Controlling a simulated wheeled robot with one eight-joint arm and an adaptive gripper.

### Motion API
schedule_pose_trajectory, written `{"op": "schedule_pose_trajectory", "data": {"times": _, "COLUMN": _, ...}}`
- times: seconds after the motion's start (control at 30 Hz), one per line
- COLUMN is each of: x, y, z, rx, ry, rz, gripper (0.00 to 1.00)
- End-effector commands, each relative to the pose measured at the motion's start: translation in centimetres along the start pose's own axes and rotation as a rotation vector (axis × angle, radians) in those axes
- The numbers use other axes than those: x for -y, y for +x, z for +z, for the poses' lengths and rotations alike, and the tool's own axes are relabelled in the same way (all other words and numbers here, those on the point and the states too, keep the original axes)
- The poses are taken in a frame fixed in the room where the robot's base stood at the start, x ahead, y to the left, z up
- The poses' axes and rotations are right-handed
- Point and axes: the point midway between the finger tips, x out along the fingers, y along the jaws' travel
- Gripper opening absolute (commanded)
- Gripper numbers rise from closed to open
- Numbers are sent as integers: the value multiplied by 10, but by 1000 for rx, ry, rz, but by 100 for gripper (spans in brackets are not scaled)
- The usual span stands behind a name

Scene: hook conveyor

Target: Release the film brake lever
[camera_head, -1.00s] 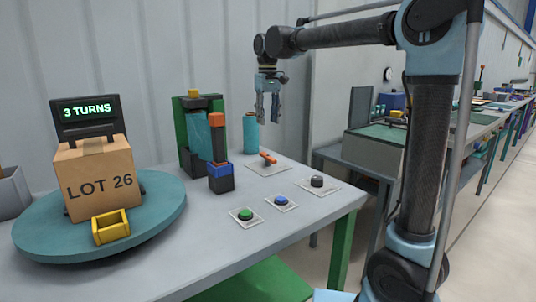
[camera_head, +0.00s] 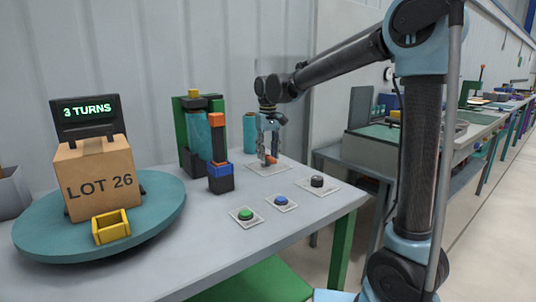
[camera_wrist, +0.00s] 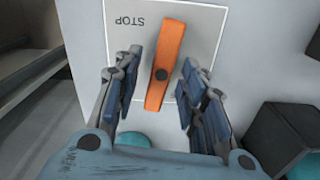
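An orange lever (camera_head: 273,159) lies on a white plate (camera_head: 255,169) at the back right of the table. In the wrist view the lever (camera_wrist: 167,60) is a long bar with a dark round pivot, and the plate (camera_wrist: 210,35) reads STOP, upside down. My gripper (camera_head: 268,156) points down at the lever. In the wrist view its blue-padded fingers (camera_wrist: 160,72) are open, one on each side of the lever, with a gap on both sides. I cannot tell how far the fingertips are above the plate.
A teal turntable (camera_head: 40,242) bears a LOT 26 carton (camera_head: 85,190) and a yellow bracket (camera_head: 110,227). A green post unit (camera_head: 183,140) and a teal roll (camera_head: 250,134) stand left of my gripper. Green (camera_head: 246,214), blue (camera_head: 281,200) and black (camera_head: 317,181) buttons sit in front.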

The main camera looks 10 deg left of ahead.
Motion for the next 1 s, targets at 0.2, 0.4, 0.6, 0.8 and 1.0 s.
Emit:
{"op": "schedule_pose_trajectory", "data": {"times": 0.2, "x": 0, "y": 1, "z": 0, "rx": 0, "ry": 0, "rz": 0, "gripper": 38}}
{"op": "schedule_pose_trajectory", "data": {"times": 0.4, "x": 0, "y": 1, "z": 0, "rx": 0, "ry": 0, "rz": 0, "gripper": 9}}
{"op": "schedule_pose_trajectory", "data": {"times": 0.6, "x": 0, "y": 1, "z": 0, "rx": 0, "ry": 0, "rz": 1, "gripper": 0}}
{"op": "schedule_pose_trajectory", "data": {"times": 0.8, "x": -1, "y": 1, "z": 0, "rx": 0, "ry": -77, "rz": 2, "gripper": 0}}
{"op": "schedule_pose_trajectory", "data": {"times": 1.0, "x": -2, "y": 1, "z": 0, "rx": 0, "ry": -159, "rz": 2, "gripper": 0}}
